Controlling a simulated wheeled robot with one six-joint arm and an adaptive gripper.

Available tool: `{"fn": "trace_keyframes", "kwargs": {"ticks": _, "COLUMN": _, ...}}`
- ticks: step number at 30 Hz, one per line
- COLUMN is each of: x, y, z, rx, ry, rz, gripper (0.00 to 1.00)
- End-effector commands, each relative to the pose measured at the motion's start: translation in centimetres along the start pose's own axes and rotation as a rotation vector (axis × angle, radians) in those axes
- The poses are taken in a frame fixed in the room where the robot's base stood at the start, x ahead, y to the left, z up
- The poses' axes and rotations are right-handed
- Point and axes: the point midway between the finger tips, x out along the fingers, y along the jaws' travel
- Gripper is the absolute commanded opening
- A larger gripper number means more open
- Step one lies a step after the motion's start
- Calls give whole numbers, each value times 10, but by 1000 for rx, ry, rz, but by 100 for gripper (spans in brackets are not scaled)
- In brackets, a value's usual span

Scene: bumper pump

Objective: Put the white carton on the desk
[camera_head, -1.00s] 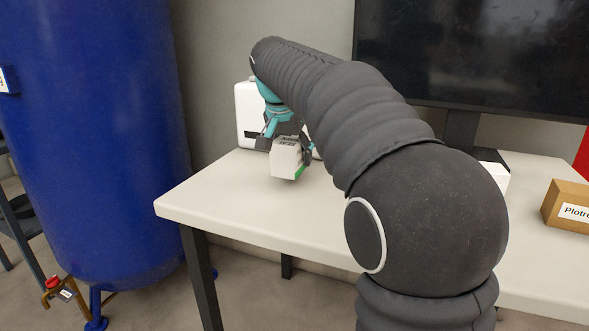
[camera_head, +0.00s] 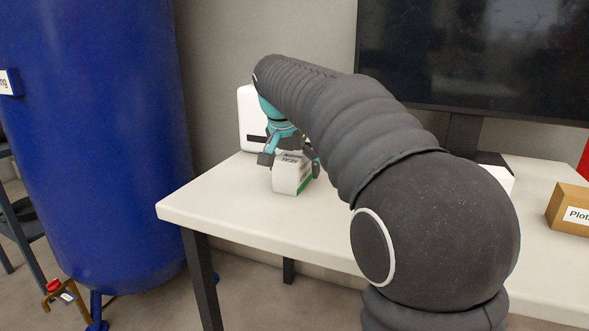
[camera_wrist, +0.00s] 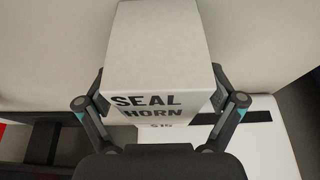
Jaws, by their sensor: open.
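The white carton (camera_head: 290,179) stands upright on the white desk (camera_head: 225,212), near its left end, with a green patch low on its side. In the wrist view the carton (camera_wrist: 155,55) fills the upper middle and reads "SEAL HORN". My gripper (camera_head: 291,163) is over the carton with its fingers open, one on each side of the top. In the wrist view the fingers of my gripper (camera_wrist: 160,103) flank the carton, with a small gap showing at the left. The carton's bottom seems to rest on the desk top.
A white device (camera_head: 250,110) stands behind the carton at the back of the desk. A large monitor (camera_head: 470,60) and a brown box (camera_head: 568,208) are farther right. A blue tank (camera_head: 95,140) stands left of the desk. The desk's front left is clear.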

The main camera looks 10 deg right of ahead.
Motion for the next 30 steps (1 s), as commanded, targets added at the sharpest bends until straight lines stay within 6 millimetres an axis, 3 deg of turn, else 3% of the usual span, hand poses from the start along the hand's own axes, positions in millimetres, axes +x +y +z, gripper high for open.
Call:
{"fn": "trace_keyframes", "kwargs": {"ticks": 16, "x": -98, "y": -1, "z": -1, "rx": 0, "ry": 3, "rz": -3, "gripper": 93}}
{"fn": "trace_keyframes", "kwargs": {"ticks": 22, "x": -113, "y": 0, "z": -1, "rx": 0, "ry": 2, "rz": -1, "gripper": 93}}
{"fn": "trace_keyframes", "kwargs": {"ticks": 30, "x": -115, "y": 0, "z": 0, "rx": 0, "ry": 1, "rz": 0, "gripper": 93}}
